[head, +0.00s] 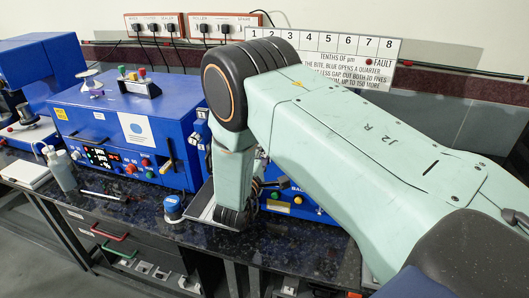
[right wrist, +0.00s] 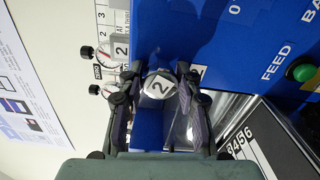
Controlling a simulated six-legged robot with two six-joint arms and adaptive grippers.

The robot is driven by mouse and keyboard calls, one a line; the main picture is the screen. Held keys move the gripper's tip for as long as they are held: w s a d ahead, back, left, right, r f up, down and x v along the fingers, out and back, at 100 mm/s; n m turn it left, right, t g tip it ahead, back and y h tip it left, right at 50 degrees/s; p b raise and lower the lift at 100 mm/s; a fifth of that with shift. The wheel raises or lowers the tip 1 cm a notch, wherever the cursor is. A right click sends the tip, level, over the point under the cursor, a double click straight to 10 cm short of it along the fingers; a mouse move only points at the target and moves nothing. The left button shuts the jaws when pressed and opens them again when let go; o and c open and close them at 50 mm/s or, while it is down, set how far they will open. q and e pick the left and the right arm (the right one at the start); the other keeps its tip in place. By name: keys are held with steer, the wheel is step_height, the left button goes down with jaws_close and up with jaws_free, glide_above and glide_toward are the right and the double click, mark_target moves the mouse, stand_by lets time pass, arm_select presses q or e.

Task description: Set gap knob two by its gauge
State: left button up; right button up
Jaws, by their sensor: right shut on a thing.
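In the right wrist view, a round knob (right wrist: 160,88) with a white face marked 2 sits between the two dark fingers of my right gripper (right wrist: 160,76). The fingers are shut on its sides. The 2 looks tilted in this view. Left of it, a small round gauge (right wrist: 105,53) with a black knob stands beside a white plate marked 2 (right wrist: 121,50). Its reading is too small to tell. In the head view my pale green right arm covers the middle, and the knob and fingertips are hidden behind it. My left gripper is not in view.
A blue machine panel (right wrist: 220,50) marked FEED has a green button (right wrist: 300,69) near the right edge. A second small gauge (right wrist: 108,91) is below the first. In the head view, a blue and white pot (head: 173,208) stands on the dark bench (head: 120,212), close to my arm.

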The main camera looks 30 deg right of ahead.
steer(key=shift+a+f+n, duration=0.15)
steer(key=shift+n, duration=0.35)
steer(key=o, duration=1.2)
steer(key=shift+a, duration=0.15)
steer(key=shift+c, duration=0.2)
steer(key=shift+d, duration=0.2)
steer(key=v, duration=0.7)
steer(key=shift+s+a, duration=0.15)
steer(key=shift+s, duration=0.05)
